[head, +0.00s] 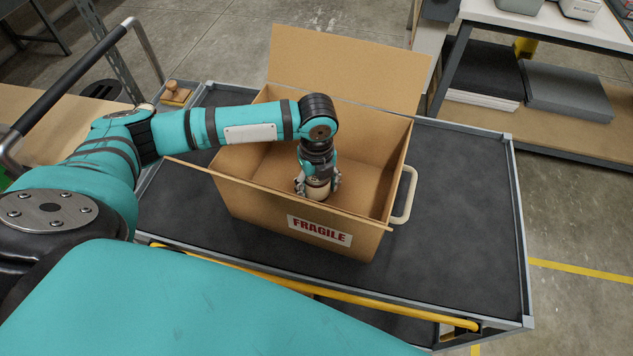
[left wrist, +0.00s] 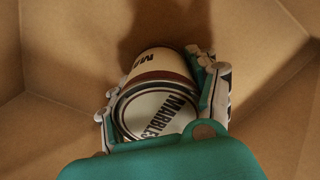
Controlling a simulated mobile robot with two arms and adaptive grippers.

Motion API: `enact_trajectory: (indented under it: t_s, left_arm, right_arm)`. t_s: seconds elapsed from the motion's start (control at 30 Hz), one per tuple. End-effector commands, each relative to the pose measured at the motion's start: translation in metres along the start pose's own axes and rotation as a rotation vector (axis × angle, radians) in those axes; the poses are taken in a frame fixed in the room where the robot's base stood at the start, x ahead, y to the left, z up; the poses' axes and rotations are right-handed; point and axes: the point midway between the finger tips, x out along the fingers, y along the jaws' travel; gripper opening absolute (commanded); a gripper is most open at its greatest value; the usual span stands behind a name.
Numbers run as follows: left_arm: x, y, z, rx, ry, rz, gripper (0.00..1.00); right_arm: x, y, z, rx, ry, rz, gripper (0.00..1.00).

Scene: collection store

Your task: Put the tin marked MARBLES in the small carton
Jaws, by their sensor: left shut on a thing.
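The carton (head: 252,208) is an open brown cardboard box with a red FRAGILE label on its front wall. My left gripper (head: 317,186) reaches down inside it, near the front wall. It is shut on the tin (left wrist: 158,98), a cream tin with a dark band and MARBLES in dark letters on its lid. In the left wrist view the fingers grip the tin from both sides, with cardboard walls around. The tin's lower part is hidden in the head view, so I cannot tell whether it touches the carton floor. My right gripper is not in view.
The carton stands on a trolley with a dark top (head: 460,215) and a raised metal rim. A back flap (head: 350,65) stands up, and a pale handle (head: 405,196) juts out right. A small wooden object (head: 176,93) lies at the back left. The trolley's right side is clear.

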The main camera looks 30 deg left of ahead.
Motion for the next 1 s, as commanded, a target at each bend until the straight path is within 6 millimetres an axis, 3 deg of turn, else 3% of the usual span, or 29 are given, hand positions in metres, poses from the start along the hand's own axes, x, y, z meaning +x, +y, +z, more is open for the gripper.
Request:
enact_trajectory:
  t_s: [0.17,0.2,0.37,0.73,1.0]
  left_arm:
    - [0.002,0.0,0.0,-0.001,0.0,-0.001,0.13]
    - [0.002,0.0,0.0,-0.001,0.0,0.0,0.64]
    - [0.002,0.0,0.0,-0.001,0.0,0.001,0.85]
    - [-0.004,0.0,0.001,-0.001,-0.001,-0.001,0.85]
    - [-0.053,-0.001,0.001,0.0,-0.003,-0.005,0.85]
  right_arm:
    - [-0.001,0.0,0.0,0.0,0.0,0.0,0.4]
    - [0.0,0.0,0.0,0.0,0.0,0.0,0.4]
    - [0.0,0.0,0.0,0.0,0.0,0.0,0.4]
    - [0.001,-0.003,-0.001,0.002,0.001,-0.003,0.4]
    - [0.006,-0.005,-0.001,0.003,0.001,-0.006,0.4]
